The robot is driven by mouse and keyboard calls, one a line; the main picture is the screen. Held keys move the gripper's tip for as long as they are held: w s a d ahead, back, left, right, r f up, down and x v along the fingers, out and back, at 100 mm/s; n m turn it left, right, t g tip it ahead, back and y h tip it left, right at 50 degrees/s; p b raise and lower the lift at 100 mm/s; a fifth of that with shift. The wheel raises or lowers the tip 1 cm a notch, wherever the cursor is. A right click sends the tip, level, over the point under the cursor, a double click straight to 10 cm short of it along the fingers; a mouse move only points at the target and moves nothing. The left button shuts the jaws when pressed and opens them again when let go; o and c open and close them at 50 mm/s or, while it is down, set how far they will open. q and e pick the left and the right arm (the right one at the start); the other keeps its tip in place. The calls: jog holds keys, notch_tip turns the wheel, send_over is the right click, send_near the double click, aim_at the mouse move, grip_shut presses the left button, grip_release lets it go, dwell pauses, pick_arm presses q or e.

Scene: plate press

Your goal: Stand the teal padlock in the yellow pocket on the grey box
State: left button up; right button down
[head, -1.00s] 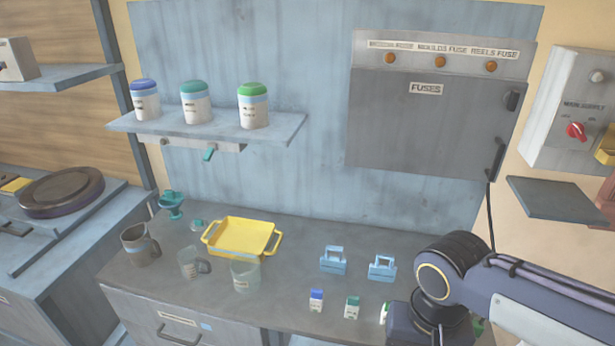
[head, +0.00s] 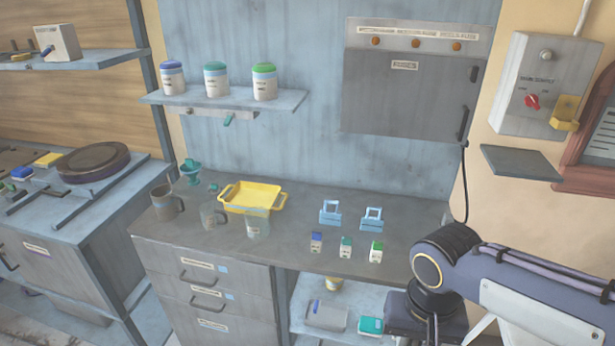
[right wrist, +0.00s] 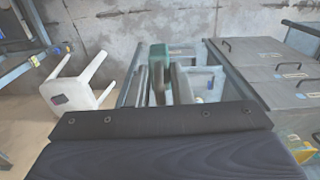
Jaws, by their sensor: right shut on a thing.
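The grey box (head: 540,85) is on the wall at the right, with a red switch and a yellow pocket (head: 565,113) at its lower right. The pocket looks empty from here. In the right wrist view my right gripper (right wrist: 160,85) is shut on a teal thing, which I take to be the teal padlock (right wrist: 158,55). Its top shows between the fingers; the rest is hidden. In the head view my right arm comes in from the right, low and well below the grey box. Its fingertips and the padlock do not show there. My left gripper is not in view.
A small grey shelf (head: 520,162) juts out below the grey box, and a fuse cabinet (head: 410,85) hangs left of it. The counter (head: 300,250) holds a yellow tray (head: 252,209), mugs and small boxes. A white stool (right wrist: 75,95) shows in the wrist view.

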jog(key=w+d+f+n, duration=0.2)
jog(key=w+d+f, duration=0.1)
jog(key=w+f, duration=1.1)
notch_tip(320, 180, down, 4)
jog(key=shift+w+d+f+n, duration=0.1)
jog(key=shift+w+d+n, duration=0.1)
jog(key=shift+w+n, duration=0.1)
